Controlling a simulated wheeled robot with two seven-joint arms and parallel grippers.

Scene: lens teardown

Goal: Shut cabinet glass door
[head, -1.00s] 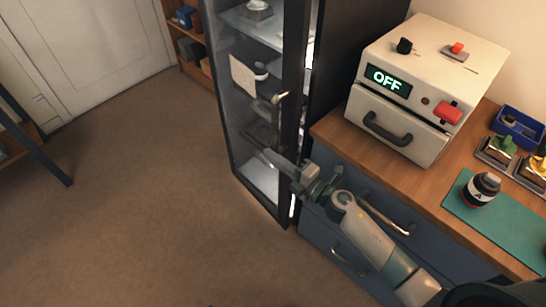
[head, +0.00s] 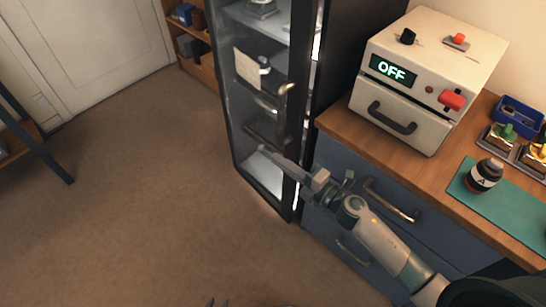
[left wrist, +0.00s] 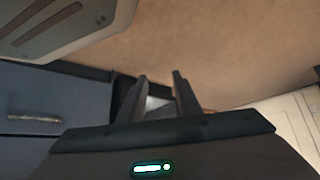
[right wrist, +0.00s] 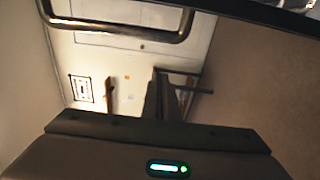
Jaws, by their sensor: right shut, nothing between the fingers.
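The tall dark-framed cabinet's glass door (head: 238,105) stands near the centre of the head view. A bright strip (head: 296,196) shows along its right edge, and the door looks slightly ajar. Its metal handle (head: 283,105) is on the right side; the handle also crosses the top of the right wrist view (right wrist: 125,28). My right gripper (head: 266,154) is shut and empty, in front of the door's lower part, below the handle. Contact with the glass cannot be told.
Blue drawers (head: 362,192) with metal handles stand right of the cabinet, under a wooden counter (head: 345,128).

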